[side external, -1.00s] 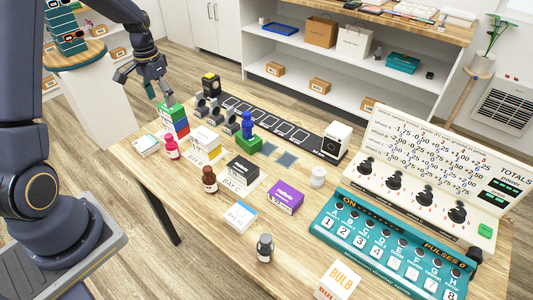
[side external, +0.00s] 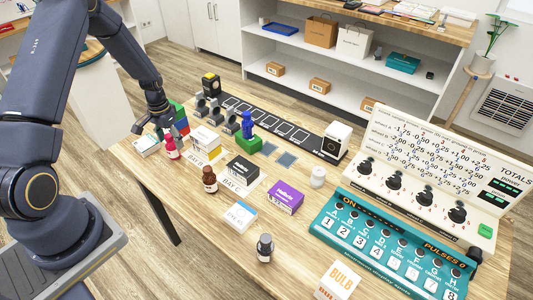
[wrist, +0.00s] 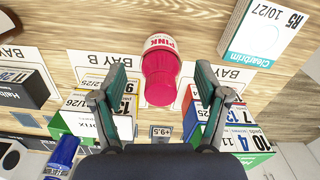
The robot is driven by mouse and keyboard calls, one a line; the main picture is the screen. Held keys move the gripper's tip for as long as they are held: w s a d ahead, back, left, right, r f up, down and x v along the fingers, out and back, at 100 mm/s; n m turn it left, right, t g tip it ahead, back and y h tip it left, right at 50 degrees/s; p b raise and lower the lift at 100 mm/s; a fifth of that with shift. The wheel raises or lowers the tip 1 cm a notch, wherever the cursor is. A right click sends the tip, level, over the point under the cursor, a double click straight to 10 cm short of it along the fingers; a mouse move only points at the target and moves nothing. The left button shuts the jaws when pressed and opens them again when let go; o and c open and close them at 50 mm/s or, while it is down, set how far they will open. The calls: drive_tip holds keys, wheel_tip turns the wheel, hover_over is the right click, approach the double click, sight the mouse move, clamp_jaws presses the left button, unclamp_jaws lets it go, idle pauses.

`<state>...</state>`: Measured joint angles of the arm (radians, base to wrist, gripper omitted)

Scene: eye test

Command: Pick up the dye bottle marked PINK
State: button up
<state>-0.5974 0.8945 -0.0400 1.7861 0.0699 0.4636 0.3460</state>
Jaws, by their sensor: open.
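The pink dye bottle (side external: 171,148) stands upright near the left end of the table in the side external view. In the wrist view the bottle (wrist: 160,75) is marked PINK on its pale label and lies between the lines of my two fingers. My gripper (side external: 163,130) is open and empty, just above and beside the bottle. In the wrist view my gripper (wrist: 167,92) has its fingers spread on either side of the bottle, with gaps on both sides. I cannot tell the exact height of the fingertips over it.
A green, red and blue box stack (side external: 181,122) stands close behind the bottle. A white Clearbrim box (wrist: 265,30) lies to one side, and a yellow-white box (side external: 206,140) to the other. A brown bottle (side external: 209,179) and a dark bottle (side external: 265,248) stand farther right.

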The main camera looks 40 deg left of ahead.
wheel_tip(320, 180, down, 2)
drive_tip(key=shift+c, duration=0.3)
drive_tip(key=c, duration=1.3)
drive_tip(key=shift+o, duration=0.2)
drive_tip(key=shift+r, duration=0.2)
